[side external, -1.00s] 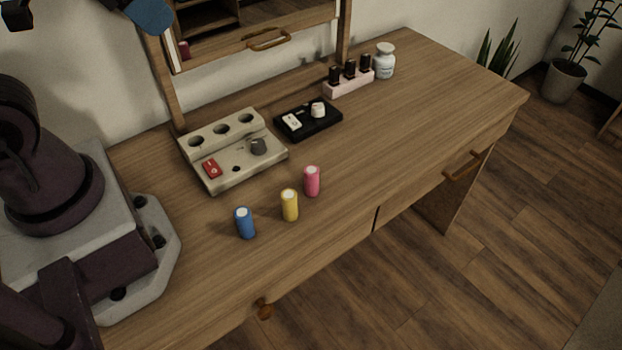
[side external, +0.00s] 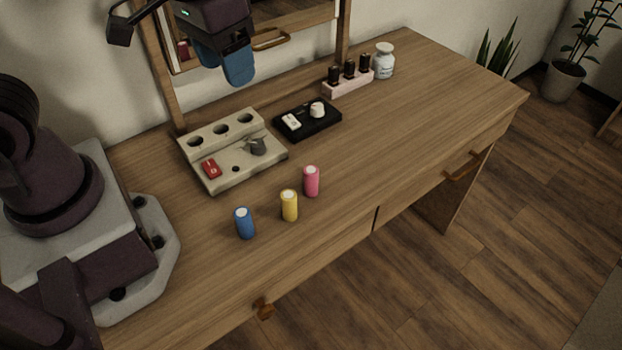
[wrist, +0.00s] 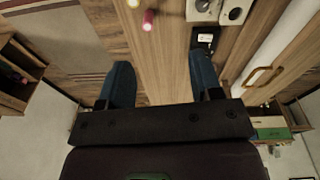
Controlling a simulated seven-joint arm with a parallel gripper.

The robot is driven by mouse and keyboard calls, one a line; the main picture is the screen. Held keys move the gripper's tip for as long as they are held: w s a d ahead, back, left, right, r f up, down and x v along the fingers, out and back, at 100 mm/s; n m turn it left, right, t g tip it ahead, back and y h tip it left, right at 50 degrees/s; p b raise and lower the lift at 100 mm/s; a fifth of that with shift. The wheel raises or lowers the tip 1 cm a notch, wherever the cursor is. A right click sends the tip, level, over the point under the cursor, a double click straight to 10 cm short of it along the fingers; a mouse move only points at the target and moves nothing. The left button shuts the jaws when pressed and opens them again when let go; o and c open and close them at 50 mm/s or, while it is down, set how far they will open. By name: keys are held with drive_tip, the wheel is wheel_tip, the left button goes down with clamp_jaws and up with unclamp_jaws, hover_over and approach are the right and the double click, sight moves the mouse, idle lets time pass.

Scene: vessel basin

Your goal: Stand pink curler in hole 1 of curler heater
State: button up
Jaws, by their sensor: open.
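The pink curler (side external: 311,181) stands upright on the table, to the right of the yellow curler (side external: 289,205) and the blue curler (side external: 244,223). In the wrist view the pink curler (wrist: 149,20) is near the top, with the yellow one (wrist: 132,3) cut by the edge. The beige curler heater (side external: 228,176) has a raised back row of three holes, all empty; no hole numbers are readable. My gripper (side external: 222,78) is in the air above and behind the heater, by the mirror. Its blue fingers are apart with nothing between them in the wrist view (wrist: 164,84).
A black tray (side external: 322,127) with small white items sits right of the heater. Beyond it are a pink holder with dark-capped bottles (side external: 349,83) and a white jar (side external: 384,62). The mirror frame (side external: 161,80) rises behind. The table's right half is clear.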

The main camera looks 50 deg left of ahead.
sight(311, 170)
drive_tip(key=w+d+f+n+g, duration=0.1)
drive_tip(key=w+d+f+n, duration=0.4)
drive_tip(key=w+f+n, duration=0.75)
drive_tip(key=shift+n, duration=0.85)
drive_tip(key=f, duration=0.3)
drive_tip(key=s+f, duration=0.1)
drive_tip(key=f, duration=0.3)
drive_tip(key=s+f, duration=0.1)
drive_tip(key=f, duration=0.3)
drive_tip(key=shift+s+a+f, duration=0.1)
drive_tip(key=shift+s+f, duration=0.05)
drive_tip(key=shift+f, duration=0.1)
drive_tip(key=c, duration=1)
